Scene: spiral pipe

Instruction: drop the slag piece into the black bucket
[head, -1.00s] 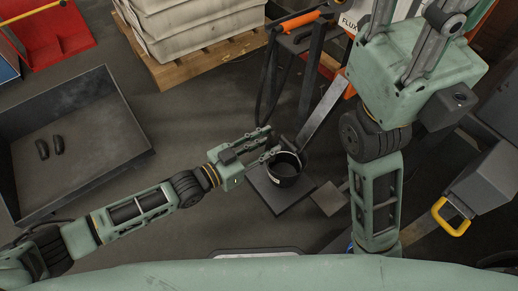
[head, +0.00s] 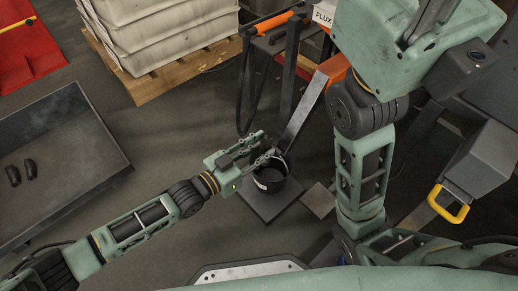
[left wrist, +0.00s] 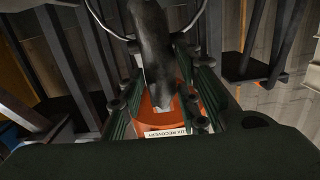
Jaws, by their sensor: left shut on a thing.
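The black bucket (head: 269,183) stands upright on a dark flat plate on the floor in the middle of the head view, with a small white label on its side. My left gripper (head: 263,143) is at the bucket's far left rim. In the left wrist view the left gripper is shut on a dark, elongated slag piece (left wrist: 153,45). The slag piece is hard to make out in the head view. The palm of my right gripper (head: 415,35) shows at the top right; its fingertips are out of the picture.
A dark tray (head: 95,120) at the left holds two dark slag pieces (head: 21,172). A dark stand (head: 285,75) with an orange part is behind the bucket. A pallet (head: 170,75) with pale sacks is at the back. A small plate (head: 318,200) lies right of the bucket.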

